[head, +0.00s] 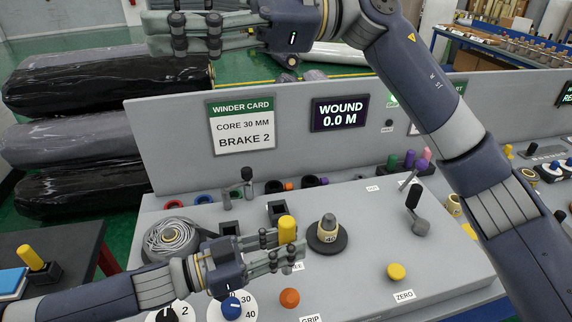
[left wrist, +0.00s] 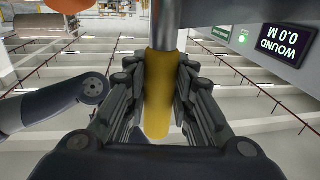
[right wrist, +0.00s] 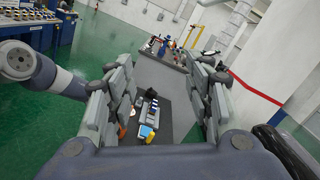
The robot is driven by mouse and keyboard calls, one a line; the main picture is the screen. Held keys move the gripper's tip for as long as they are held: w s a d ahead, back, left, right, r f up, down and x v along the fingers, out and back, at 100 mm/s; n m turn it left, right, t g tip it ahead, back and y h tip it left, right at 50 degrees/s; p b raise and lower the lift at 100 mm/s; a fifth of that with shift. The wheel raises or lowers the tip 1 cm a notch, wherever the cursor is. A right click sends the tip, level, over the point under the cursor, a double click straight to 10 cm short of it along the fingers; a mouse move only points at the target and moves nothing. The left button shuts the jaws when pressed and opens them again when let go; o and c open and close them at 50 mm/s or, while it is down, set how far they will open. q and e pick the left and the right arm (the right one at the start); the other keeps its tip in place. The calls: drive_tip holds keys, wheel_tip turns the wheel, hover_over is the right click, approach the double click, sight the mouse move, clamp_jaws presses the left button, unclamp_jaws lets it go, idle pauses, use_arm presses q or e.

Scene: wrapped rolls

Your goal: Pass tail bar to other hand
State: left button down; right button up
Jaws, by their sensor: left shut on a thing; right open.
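The tail bar, a yellow-handled bar, shows in the head view as a short yellow cylinder (head: 287,227) standing up from my left gripper (head: 290,247). The left fingers are closed around it above the grey machine top. In the left wrist view its yellow handle (left wrist: 159,95) lies between the fingers, with a grey metal shaft running out of it. My right gripper (head: 165,32) is at the top left of the head view, well apart from the bar. The right wrist view shows the right fingers (right wrist: 155,95) spread with nothing between them.
A grey coiled strip (head: 172,238) and a dark-based spindle (head: 328,240) sit on the machine top beside the left gripper. Levers, knobs and an upright sign panel (head: 290,165) stand around. Wrapped rolls (head: 85,140) are stacked at left. A dark side table (head: 75,245) holds another yellow-handled item.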

drive_tip(key=s+a+f+n+t+h, duration=0.1)
drive_tip(key=s+f+n+h, duration=0.1)
drive_tip(key=f+h, duration=0.15)
drive_tip(key=s+a+f+n+h, duration=0.2)
drive_tip(key=f, duration=0.3)
drive_tip(key=n+t+h, duration=0.5)
drive_tip(key=h, duration=0.7)
approach(287, 220)
wheel_tip(287, 220, down, 11)
drive_tip(key=shift+s+a+r, duration=0.1)
drive_tip(key=shift+s+r, duration=0.05)
